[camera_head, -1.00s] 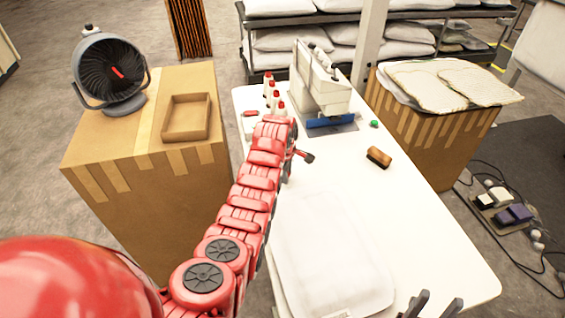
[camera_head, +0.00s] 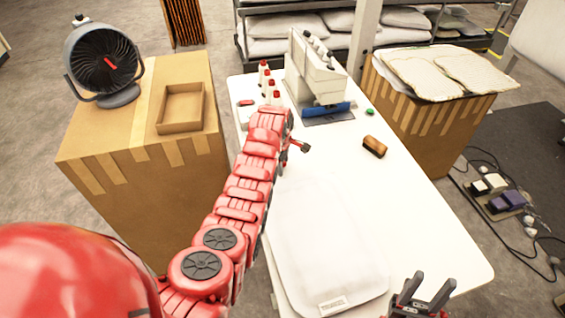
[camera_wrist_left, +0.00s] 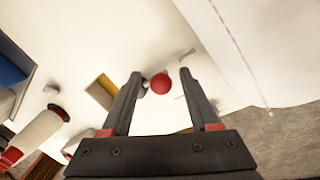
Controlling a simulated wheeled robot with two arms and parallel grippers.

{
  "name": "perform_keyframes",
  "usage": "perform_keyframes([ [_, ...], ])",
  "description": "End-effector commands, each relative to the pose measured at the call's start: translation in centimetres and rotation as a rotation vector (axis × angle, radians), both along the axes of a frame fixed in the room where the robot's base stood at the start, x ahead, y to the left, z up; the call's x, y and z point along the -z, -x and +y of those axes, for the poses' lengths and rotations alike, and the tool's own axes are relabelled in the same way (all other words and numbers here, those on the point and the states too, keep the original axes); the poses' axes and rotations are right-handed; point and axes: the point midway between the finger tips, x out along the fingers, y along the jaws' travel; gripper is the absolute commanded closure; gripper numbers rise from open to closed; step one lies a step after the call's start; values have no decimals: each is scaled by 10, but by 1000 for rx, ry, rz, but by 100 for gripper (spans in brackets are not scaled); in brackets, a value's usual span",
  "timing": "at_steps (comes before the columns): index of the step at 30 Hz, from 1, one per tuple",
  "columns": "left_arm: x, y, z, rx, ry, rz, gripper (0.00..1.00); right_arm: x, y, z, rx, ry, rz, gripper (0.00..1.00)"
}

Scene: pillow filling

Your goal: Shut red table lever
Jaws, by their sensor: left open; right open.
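The red lever knob (camera_wrist_left: 160,83) shows as a small red ball over the white table in the left wrist view. It appears between the two fingertips of my open left gripper (camera_wrist_left: 160,74), with no finger clearly touching it. In the head view my left arm reaches over the table, and its gripper (camera_head: 300,147) is partly hidden by the arm. I cannot make out the lever there. My right gripper (camera_head: 427,288) is open and empty at the table's near right edge.
The white table (camera_head: 425,215) holds a sewing machine (camera_head: 318,80), red-capped bottles or spools (camera_head: 270,88), a brown brush (camera_head: 374,147) and a white pillowcase (camera_head: 325,240). A cardboard box (camera_head: 130,190) with a fan (camera_head: 105,62) stands left.

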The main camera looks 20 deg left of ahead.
Motion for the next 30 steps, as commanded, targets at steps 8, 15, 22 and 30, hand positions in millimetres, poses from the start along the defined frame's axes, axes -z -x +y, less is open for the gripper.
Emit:
perform_keyframes([
  [8,-13,2,0,-1,0,-2,39,9,0,0,0,0,0,50],
  [15,-55,10,0,0,0,-6,39,29,0,0,0,0,0,50],
  [22,-115,21,-1,1,-2,4,39,-16,0,0,0,0,-1,50],
  [30,-151,28,-1,1,-2,0,39,-46,0,0,0,0,0,50],
])
